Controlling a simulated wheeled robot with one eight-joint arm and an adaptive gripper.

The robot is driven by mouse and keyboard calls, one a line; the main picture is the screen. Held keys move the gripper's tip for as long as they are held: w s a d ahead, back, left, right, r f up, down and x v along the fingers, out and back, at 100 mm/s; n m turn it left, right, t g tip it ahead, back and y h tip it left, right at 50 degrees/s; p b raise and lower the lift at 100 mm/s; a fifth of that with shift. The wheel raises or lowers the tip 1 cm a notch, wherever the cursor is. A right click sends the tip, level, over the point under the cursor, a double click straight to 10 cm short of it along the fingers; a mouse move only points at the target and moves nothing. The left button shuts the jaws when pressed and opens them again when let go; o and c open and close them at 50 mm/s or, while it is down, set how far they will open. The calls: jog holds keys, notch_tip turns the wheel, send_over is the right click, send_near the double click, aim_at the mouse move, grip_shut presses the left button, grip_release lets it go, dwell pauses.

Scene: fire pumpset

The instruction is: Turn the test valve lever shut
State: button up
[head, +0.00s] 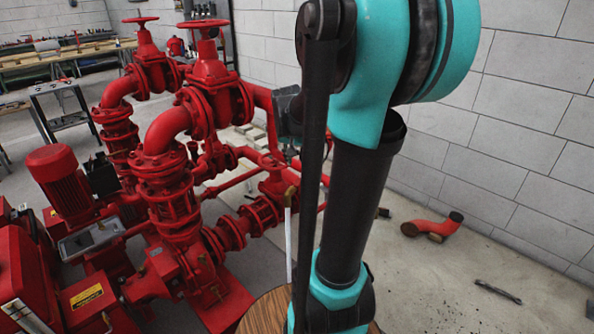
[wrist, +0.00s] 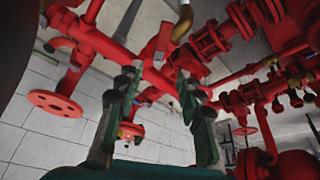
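My gripper (wrist: 158,82) is open in the wrist view, its two dark green fingers apart with dark pads at the tips. Nothing is held between them. Just beyond the tips is a flat red piece (wrist: 163,42) near the red pipework; it may be the test valve lever, but I cannot tell for sure. A curved brass-coloured end (wrist: 183,22) on a pale pipe is beside it. In the head view, a white upright pipe with a brass top (head: 290,195) stands near the red pipes. My arm hides much of that area, and I cannot make out the lever there.
Red pump pipework (head: 172,185) with handwheels fills the left of the head view. A loose red elbow (head: 430,227) and a wrench (head: 497,291) lie on the floor at right.

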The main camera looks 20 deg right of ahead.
aim_at(299, 180)
jog(key=shift+r, duration=1.4)
jog(key=shift+w+a, duration=0.1)
jog(key=c, duration=0.5)
jog(key=n, duration=0.1)
jog(key=w+n, duration=0.1)
jog(key=shift+a+n+g, duration=0.4)
grip_shut()
jog(key=w+a+n+g, duration=0.5)
jog(key=a+n, duration=0.1)
jog(key=n, duration=0.9)
jog(key=x, duration=0.4)
jog(key=d+x, duration=0.1)
jog(key=x, duration=0.2)
jog(key=s+x, duration=0.1)
jog(key=x, duration=0.3)
jog(key=shift+s+d, duration=0.1)
jog(key=shift+d, duration=0.3)
jog(key=shift+s+d, duration=0.3)
jog(key=shift+d, duration=0.1)
